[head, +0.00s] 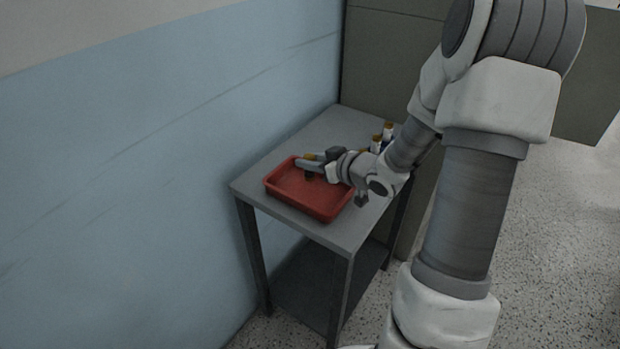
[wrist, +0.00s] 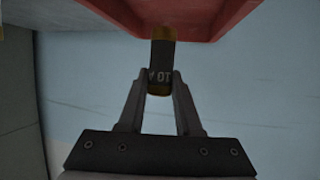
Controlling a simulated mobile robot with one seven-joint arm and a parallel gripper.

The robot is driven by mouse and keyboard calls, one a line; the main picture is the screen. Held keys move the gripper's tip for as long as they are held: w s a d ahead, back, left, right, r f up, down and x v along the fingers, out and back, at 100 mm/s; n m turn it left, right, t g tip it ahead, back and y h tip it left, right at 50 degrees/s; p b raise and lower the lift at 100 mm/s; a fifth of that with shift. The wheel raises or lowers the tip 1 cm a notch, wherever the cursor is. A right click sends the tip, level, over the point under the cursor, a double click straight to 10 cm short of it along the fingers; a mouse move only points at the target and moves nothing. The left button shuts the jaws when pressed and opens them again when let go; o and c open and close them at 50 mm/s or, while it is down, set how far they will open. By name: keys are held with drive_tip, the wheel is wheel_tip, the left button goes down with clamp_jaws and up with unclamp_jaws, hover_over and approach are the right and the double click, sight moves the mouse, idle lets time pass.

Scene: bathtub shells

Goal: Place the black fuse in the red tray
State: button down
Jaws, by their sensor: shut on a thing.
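The black fuse (wrist: 161,62) has gold-coloured ends and pale lettering on its dark middle. My gripper (wrist: 161,80) is shut on it, with one finger on each side. In the head view my gripper (head: 305,164) reaches in over the back part of the red tray (head: 315,207), and the fuse (head: 310,175) shows small and dark at the fingers. The red tray also shows along the top of the wrist view (wrist: 235,14), close to the fuse. I cannot tell whether the fuse touches the tray.
The tray sits on a small grey table (head: 255,182) beside a light blue wall (head: 150,130). Several small bottle-like things with yellowish tops (head: 388,130) stand at the table's back right, partly behind my arm. A grey-green panel (head: 385,55) stands behind the table.

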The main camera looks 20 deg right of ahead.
sight(313, 174)
drive_tip(key=shift+f+b, duration=0.8)
drive_tip(key=shift+f, duration=1.2)
drive_tip(key=shift+f, duration=0.1)
drive_tip(key=c, duration=0.6)
unclamp_jaws()
drive_tip(key=shift+s+r, duration=0.3)
drive_tip(key=p+v, duration=0.3)
drive_tip(key=v, duration=0.8)
drive_tip(key=shift+s, duration=0.25)
drive_tip(key=shift+d, duration=0.1)
